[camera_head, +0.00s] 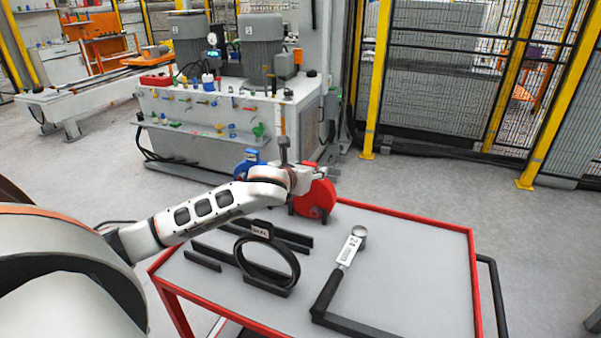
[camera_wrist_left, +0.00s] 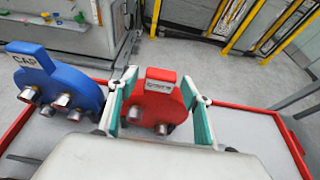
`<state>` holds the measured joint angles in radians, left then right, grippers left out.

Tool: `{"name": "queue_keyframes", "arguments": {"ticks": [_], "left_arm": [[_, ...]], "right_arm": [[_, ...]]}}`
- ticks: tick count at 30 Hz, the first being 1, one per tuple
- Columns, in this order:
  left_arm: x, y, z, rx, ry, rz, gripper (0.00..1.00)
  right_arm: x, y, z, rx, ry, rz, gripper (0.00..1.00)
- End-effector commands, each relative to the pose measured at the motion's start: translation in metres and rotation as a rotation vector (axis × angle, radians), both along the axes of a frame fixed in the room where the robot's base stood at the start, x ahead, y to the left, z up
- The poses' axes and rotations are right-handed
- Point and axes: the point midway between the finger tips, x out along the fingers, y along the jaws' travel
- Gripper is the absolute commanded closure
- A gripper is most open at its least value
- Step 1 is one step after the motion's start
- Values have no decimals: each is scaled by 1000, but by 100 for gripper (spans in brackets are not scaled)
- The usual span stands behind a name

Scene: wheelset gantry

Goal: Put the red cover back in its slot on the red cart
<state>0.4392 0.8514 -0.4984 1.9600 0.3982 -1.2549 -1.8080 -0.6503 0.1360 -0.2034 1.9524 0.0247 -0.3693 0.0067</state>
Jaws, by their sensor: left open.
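The red cover (camera_head: 316,200) stands upright at the far edge of the red cart (camera_head: 420,262). In the left wrist view the red cover (camera_wrist_left: 158,98) shows a white label and metal knobs low on its face. My left gripper (camera_head: 318,174) is at the top of the cover, reaching in from the left. In the wrist view its two teal-padded fingers (camera_wrist_left: 160,78) stand apart, one on each side of the cover. Whether they touch it is unclear. The cover's lower edge and any slot under it are hidden. My right gripper is not in view.
A blue cover (camera_wrist_left: 58,80) marked CAP stands left of the red one. A grey machine (camera_head: 215,110) stands behind. The cart's right side is clear.

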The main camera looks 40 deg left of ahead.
Motion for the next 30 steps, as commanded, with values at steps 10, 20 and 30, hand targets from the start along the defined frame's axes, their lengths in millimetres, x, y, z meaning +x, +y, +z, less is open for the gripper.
{"name": "queue_keyframes", "arguments": {"ticks": [10, 20, 30], "left_arm": [[-61, -13, 26, 5, -1, -3, 51], [-94, -21, 39, 3, -2, 0, 51], [-96, -21, 40, 2, -2, 1, 51]], "right_arm": [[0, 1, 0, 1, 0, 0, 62], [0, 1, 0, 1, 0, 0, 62], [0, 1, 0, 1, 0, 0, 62]]}}
